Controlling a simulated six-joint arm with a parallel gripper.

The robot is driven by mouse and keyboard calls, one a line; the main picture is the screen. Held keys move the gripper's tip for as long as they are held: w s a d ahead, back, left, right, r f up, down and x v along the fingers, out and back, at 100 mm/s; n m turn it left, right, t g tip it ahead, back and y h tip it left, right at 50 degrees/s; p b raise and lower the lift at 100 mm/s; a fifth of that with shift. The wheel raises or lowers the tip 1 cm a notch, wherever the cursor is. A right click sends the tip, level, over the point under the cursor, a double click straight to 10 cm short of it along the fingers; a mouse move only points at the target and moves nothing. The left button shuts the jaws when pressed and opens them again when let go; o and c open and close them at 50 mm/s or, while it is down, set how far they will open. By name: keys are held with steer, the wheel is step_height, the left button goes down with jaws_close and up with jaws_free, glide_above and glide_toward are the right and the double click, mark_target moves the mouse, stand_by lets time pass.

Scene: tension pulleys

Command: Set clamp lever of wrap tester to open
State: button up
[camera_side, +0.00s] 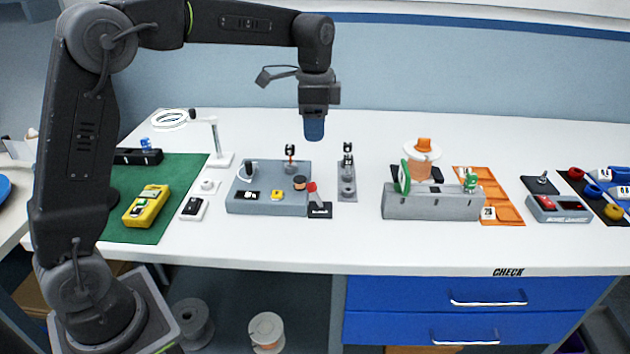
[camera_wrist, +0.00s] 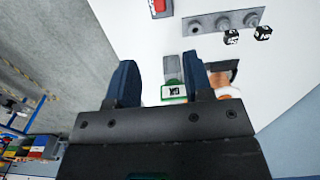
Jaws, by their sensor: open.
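The grey box (camera_side: 268,192) left of centre in the side view has a dial, a small display and a yellow part on it; I take it for the wrap tester, but no readable name shows. A red-tipped lever (camera_side: 312,188) on a black base stands at its right front corner, tilted; I cannot tell whether it is the clamp lever or how it is set. My gripper (camera_side: 314,129) points down, well above the table and apart from the box. In the wrist view my gripper (camera_wrist: 163,82) shows two blue fingers spread apart, with nothing held between them.
A narrow grey stand (camera_side: 347,182) is right of the box. Farther right is a long grey fixture (camera_side: 432,206) with an orange-topped spool (camera_side: 420,155) behind it. A yellow device (camera_side: 147,206) lies on a green mat (camera_side: 185,172) at left. Bare white table lies between fixture and stand.

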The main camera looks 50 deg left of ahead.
mark_target(315, 184)
step_height(315, 184, down, 14)
steer(key=shift+r, duration=0.1)
stand_by(0.4)
steer(key=shift+w, duration=0.1)
jaws_close()
stand_by(0.3)
